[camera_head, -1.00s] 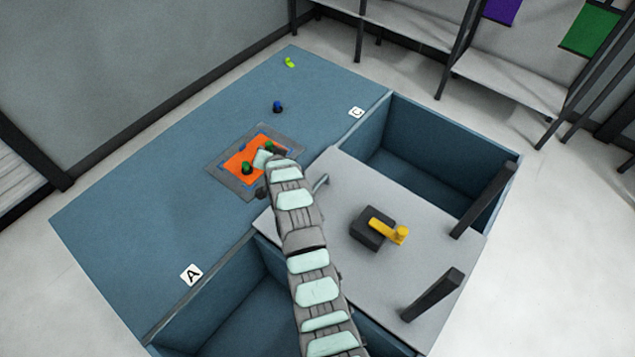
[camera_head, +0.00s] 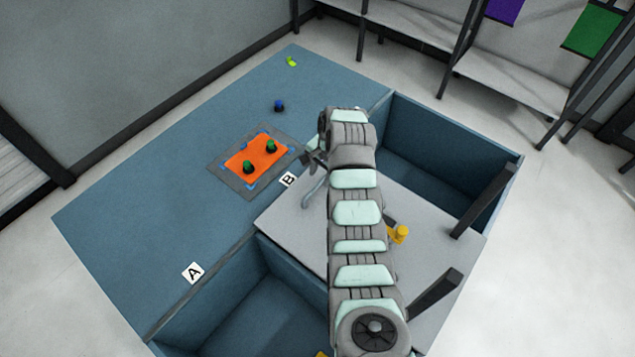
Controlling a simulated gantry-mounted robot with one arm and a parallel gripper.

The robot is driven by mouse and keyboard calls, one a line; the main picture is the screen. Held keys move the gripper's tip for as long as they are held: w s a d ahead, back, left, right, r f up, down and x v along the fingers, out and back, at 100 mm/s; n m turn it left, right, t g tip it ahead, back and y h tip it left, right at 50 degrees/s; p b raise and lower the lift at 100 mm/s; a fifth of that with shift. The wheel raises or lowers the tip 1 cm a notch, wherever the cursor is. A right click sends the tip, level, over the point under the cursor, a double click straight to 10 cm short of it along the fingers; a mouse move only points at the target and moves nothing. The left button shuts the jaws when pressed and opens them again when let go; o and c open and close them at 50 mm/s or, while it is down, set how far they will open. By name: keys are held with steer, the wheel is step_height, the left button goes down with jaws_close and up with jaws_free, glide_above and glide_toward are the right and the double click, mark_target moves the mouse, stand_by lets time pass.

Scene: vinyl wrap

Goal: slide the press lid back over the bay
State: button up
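The press lid appears to be the flat grey panel (camera_head: 285,222) in the middle, beside the label B. A bent grey handle (camera_head: 309,197) stands at its left edge. My arm hides the panel's middle and most of a dark block with a yellow lever (camera_head: 399,234).
An orange sheet (camera_head: 240,163) with two green-topped knobs lies on a grey plate (camera_head: 222,179) on the blue table (camera_head: 150,210). A blue knob (camera_head: 279,106) and a yellow-green item (camera_head: 291,62) lie farther back. Dark posts (camera_head: 485,200) rise at the right.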

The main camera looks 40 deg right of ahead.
mark_target(317, 186)
steer(key=shift+w+a+f, duration=0.1)
steer(key=shift+w+f, duration=0.1)
steer(key=shift+f, duration=0.8)
steer(key=shift+w+d+f, duration=0.1)
steer(key=shift+w+f, duration=0.1)
steer(key=shift+f, duration=0.8)
steer(key=shift+w+a+f, duration=0.1)
steer(key=shift+w+f, duration=0.1)
steer(key=shift+f, duration=0.8)
steer(key=shift+c, duration=0.3)
jaws_close()
